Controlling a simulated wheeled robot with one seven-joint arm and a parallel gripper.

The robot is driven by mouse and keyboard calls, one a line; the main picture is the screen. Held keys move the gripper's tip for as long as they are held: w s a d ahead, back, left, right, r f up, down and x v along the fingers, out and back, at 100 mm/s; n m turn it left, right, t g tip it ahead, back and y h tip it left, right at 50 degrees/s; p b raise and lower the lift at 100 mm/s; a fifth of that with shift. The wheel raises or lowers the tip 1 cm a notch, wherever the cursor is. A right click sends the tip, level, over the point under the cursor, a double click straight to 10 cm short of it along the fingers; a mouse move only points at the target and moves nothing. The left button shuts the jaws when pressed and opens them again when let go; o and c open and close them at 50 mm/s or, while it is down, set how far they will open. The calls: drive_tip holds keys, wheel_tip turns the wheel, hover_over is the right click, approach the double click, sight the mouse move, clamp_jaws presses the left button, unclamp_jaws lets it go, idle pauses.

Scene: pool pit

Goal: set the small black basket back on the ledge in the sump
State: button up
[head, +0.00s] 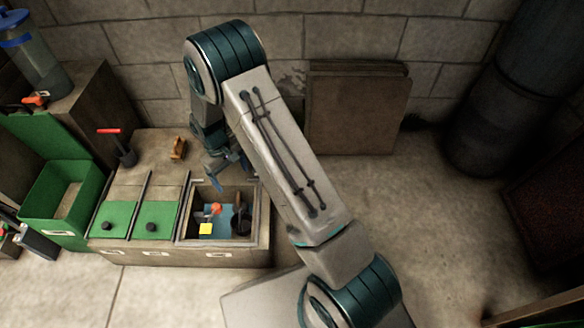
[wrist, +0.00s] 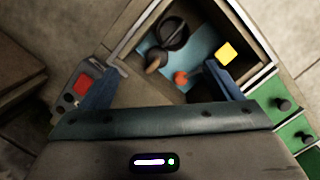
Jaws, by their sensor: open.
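The small black basket (head: 241,221) is inside the open sump (head: 265,240), toward its right side in the head view. In the wrist view the basket (wrist: 175,33) shows as a dark round rim near the top, with a brown rounded piece beside it. I cannot tell whether it rests on the ledge or the blue floor. My gripper (head: 230,175) is above the sump's back edge, open and empty. In the wrist view my gripper's (wrist: 160,70) blue fingers are spread wide, with the basket beyond them and not between them.
A yellow block (head: 206,229) and an orange-red piece (head: 214,208) are also in the sump. Two green lids (head: 157,220) lie to its left. A red-handled tool (head: 124,150) and a brown object (head: 178,148) stand behind. A green bin (head: 55,195) is farther left.

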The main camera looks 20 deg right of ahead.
drive_tip(key=s+d+r+m, duration=0.1)
drive_tip(key=s+d+r, duration=0.1)
drive_tip(key=r, duration=0.4)
drive_tip(key=s+d+r, duration=0.1)
drive_tip(key=d+r, duration=0.1)
drive_tip(key=r, duration=0.3)
drive_tip(key=s+d+r+m+t, duration=0.1)
drive_tip(key=s+d+r, duration=0.1)
drive_tip(key=s+r, duration=0.3)
drive_tip(key=s+d+r+m+t, duration=0.1)
drive_tip(key=s+d+r, duration=0.2)
drive_tip(key=s+r, duration=0.2)
drive_tip(key=s+d+r+m+t+y, duration=0.1)
drive_tip(key=s+r, duration=0.4)
drive_tip(key=s, duration=0.5)
drive_tip(key=shift+d+r+m, duration=0.2)
drive_tip(key=shift+d+m, duration=0.4)
drive_tip(key=shift+d, duration=0.3)
drive_tip(key=shift+s, duration=0.1)
